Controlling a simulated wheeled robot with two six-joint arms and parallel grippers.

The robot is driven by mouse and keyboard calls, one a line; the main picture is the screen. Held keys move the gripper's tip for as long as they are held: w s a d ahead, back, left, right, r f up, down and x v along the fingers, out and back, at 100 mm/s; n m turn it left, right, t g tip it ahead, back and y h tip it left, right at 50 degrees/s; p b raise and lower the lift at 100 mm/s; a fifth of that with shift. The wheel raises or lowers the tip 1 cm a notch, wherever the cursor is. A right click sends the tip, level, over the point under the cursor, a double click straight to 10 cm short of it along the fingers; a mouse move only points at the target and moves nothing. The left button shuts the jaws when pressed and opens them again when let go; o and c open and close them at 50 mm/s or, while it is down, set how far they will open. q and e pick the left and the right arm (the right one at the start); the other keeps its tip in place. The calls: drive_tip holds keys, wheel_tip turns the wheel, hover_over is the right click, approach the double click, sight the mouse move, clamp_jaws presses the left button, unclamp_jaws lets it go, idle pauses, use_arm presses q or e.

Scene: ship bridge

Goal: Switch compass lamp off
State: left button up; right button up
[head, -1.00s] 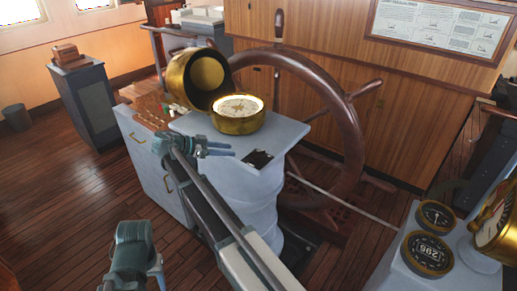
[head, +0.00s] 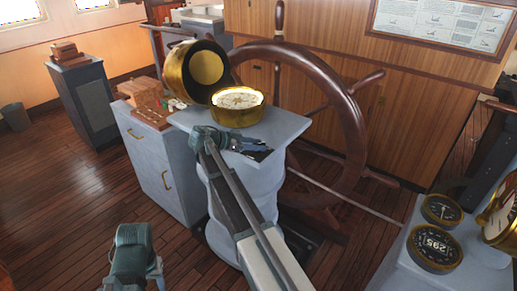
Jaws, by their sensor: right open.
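The brass compass (head: 238,117), with a bright lit dial, sits on the grey pedestal top (head: 182,121). Its round brass hood (head: 178,68) stands tilted open behind it to the left. My right gripper (head: 268,152) is open and empty, low over the pedestal top in front of the compass and pointing right. A dark patch on the pedestal top lies at its fingertips and is partly hidden by them. I cannot make out a lamp switch or whether the fingers touch anything.
A large wooden steering wheel (head: 355,125) stands close behind and right of the pedestal. A grey drawer cabinet (head: 160,170) with wooden items on top is to the left. A console with round gauges (head: 436,248) is at lower right. Open floor lies left.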

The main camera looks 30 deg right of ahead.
drive_tip(key=shift+d+f, duration=0.15)
drive_tip(key=shift+d, duration=0.25)
clamp_jaws()
